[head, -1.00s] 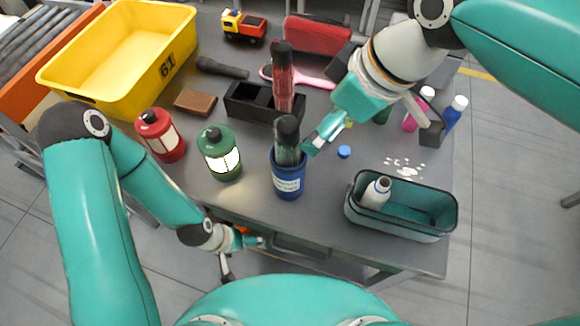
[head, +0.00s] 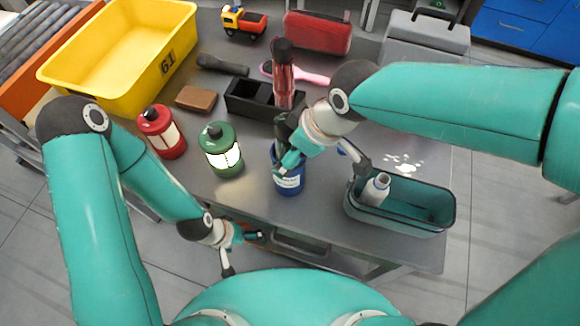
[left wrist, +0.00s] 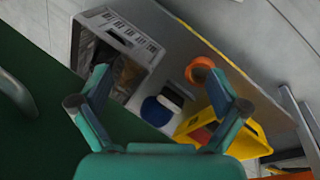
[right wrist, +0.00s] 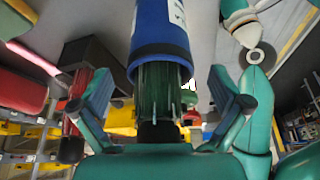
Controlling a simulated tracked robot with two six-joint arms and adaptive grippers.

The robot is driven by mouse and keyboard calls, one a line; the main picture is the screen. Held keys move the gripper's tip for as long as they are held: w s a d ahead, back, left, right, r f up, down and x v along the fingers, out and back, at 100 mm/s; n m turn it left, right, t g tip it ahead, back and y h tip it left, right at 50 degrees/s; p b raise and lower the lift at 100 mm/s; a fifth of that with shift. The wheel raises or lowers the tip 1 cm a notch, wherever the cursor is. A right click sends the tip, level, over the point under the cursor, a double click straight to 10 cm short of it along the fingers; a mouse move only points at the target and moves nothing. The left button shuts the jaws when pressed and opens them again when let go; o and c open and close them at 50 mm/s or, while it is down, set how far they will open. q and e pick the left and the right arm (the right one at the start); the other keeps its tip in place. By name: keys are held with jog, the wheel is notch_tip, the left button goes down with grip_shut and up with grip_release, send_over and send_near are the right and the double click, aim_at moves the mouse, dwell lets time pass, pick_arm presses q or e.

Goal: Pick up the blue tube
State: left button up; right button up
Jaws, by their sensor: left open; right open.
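A blue tube-shaped cup (head: 290,180) with a white label stands on the grey table near its front edge. A dark green, clear-sided item with a black end stands in it, partly hidden by my right arm in the head view. My right gripper (head: 305,158) is open at the cup's top. In the right wrist view the cup (right wrist: 160,30) and the green item (right wrist: 158,88) lie between the spread fingers (right wrist: 167,92), with no clear contact. My left gripper (head: 245,254) is open and empty, low before the table's front edge; its fingers show in the left wrist view (left wrist: 158,78).
A green lantern-like canister (head: 221,155) and a red one (head: 161,131) stand left of the cup. A teal bin (head: 425,226) with a white bottle (head: 376,189) is to the right. A black box (head: 250,103) with a tall red item (head: 283,75) is behind.

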jog(key=shift+f, duration=0.25)
jog(key=shift+a+r, duration=0.1)
jog(key=c, duration=1.7)
